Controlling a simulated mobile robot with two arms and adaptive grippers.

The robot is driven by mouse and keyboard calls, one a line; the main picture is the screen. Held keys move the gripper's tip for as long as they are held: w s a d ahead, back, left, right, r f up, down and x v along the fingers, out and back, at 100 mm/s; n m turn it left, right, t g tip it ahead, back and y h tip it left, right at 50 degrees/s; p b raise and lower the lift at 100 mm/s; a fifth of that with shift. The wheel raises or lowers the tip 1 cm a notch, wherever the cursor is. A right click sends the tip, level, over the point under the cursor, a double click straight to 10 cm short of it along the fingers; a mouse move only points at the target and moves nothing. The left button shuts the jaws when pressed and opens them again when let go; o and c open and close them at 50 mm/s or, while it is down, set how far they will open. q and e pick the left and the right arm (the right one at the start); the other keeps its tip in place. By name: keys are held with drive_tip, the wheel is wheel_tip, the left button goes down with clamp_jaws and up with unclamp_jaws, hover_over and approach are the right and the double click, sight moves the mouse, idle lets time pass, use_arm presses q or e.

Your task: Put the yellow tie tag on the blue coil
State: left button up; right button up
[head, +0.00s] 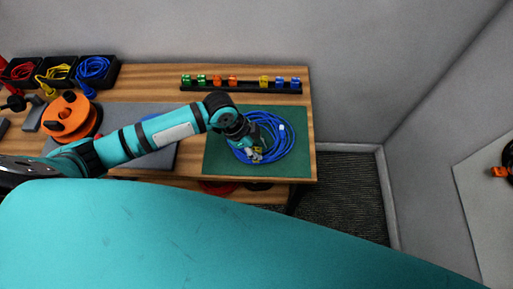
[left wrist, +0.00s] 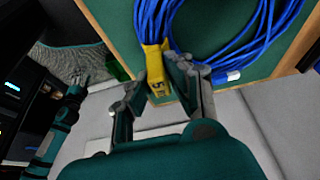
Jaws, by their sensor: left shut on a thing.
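The blue coil (head: 287,147) lies on a green mat (head: 213,165) at the right end of the wooden bench. My left gripper (head: 256,155) is at the coil's left front edge. In the left wrist view, the yellow tie tag (left wrist: 155,65) is between the fingers of my left gripper (left wrist: 157,82). The tag's upper part lies against the bundled strands of the blue coil (left wrist: 235,45) and seems to wrap them; its far side is hidden. The gripper is shut on the tag.
A black rack (head: 240,88) with green, orange, yellow and blue tags stands at the back. Black bins with red, yellow and blue cables (head: 93,68) stand at the left. The mat's right edge is near the bench edge.

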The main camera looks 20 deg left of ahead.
use_arm(q)
drive_tip(key=o, duration=0.8)
drive_tip(key=v, duration=1.2)
drive_tip(key=shift+s, duration=0.1)
